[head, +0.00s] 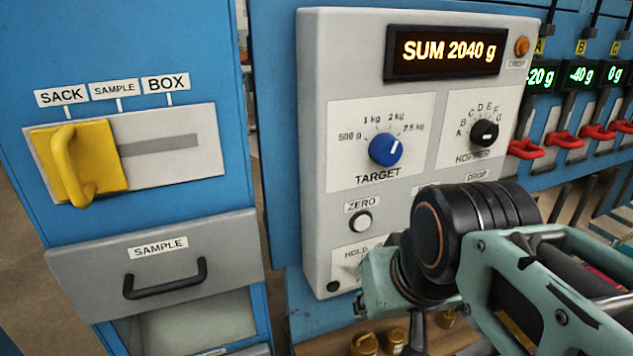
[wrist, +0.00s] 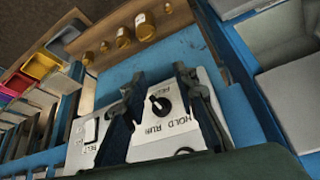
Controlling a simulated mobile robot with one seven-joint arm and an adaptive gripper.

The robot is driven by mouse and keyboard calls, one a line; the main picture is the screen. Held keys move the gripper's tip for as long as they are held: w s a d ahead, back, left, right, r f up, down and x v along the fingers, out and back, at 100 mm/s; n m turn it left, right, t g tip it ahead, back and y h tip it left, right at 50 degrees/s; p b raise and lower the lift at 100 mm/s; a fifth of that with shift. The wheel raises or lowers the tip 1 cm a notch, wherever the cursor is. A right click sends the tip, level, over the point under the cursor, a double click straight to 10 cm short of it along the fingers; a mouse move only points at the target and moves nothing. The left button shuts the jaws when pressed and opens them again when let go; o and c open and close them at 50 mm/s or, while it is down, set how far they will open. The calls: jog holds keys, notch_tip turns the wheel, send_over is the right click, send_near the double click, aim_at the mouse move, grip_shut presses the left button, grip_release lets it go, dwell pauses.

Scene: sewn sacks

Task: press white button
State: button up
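The white button (head: 360,222) is a small round cap with a dark ring, under the ZERO label on the grey control panel (head: 315,120) in the head view. My wrist and arm stand to the right of it and in front of the panel's lower right. In the wrist view my gripper (wrist: 159,75) is open, its two dark fingers apart and empty, over the panel's lower part. The black HOLD/RUN switch (wrist: 159,104) shows between the fingers. Whether the fingers touch the panel, I cannot tell.
The blue TARGET knob (head: 385,149), black HOPPER knob (head: 484,133) and SUM 2040 g display (head: 462,51) are on the panel. Red levers (head: 563,140) stand at right. A yellow slider (head: 75,165) and SAMPLE drawer (head: 160,275) are at left.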

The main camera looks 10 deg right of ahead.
grip_shut()
dwell(1.2)
